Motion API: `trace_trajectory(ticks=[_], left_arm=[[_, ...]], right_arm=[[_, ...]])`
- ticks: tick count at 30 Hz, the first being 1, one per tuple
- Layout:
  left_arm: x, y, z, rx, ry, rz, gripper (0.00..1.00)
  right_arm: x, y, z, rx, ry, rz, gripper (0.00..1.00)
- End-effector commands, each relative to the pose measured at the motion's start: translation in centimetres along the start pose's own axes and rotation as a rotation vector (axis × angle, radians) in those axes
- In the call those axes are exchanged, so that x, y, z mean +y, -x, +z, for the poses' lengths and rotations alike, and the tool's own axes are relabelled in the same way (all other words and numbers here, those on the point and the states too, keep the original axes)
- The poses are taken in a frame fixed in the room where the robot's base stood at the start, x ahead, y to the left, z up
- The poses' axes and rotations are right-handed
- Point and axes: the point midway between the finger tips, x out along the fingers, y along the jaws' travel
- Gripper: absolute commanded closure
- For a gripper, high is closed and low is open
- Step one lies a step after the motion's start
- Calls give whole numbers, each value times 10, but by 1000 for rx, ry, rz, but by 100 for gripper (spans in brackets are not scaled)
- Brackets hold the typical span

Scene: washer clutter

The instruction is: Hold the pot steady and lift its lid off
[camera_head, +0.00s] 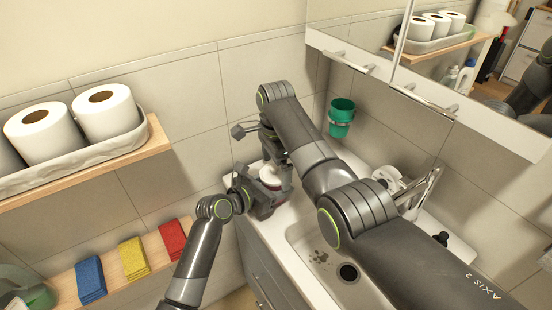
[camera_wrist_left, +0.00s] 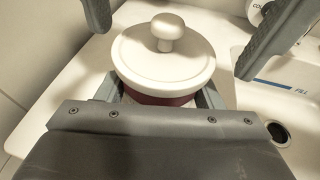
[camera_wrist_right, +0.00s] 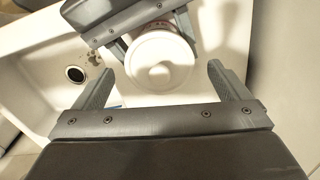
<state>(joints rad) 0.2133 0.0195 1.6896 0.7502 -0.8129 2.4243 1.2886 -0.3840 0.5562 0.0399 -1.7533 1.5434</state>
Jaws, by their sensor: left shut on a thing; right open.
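The pot has a dark red body (camera_wrist_left: 165,98) and a white lid (camera_wrist_left: 150,62) with a round knob (camera_wrist_left: 168,28) on top. It stands upright on the white counter, the lid seated on it. My left gripper (camera_wrist_left: 160,97) is shut on the pot body, one finger on each side below the lid. In the right wrist view, the lid (camera_wrist_right: 145,65) shows from above, between the fingers of my right gripper (camera_wrist_right: 162,70). That gripper is open, and its fingers do not touch the knob. In the head view, my arms hide most of the pot (camera_head: 284,179).
The sink basin (camera_head: 308,238) and faucet (camera_head: 428,190) lie right of the pot. A green cup (camera_head: 341,116) hangs on the wall behind. A mirror cabinet (camera_head: 440,100) overhangs the right.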

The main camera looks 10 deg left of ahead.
Motion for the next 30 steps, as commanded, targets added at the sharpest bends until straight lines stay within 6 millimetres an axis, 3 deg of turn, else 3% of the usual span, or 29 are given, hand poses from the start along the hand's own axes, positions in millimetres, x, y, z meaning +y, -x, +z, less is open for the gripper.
trace_trajectory(ticks=[6,18,30], left_arm=[[0,0,0,0,0,0,80],[0,0,0,0,0,0,80],[0,0,0,0,0,0,80]], right_arm=[[0,0,0,0,0,0,5],[0,0,0,0,0,1,57],[0,0,0,0,0,1,59]])
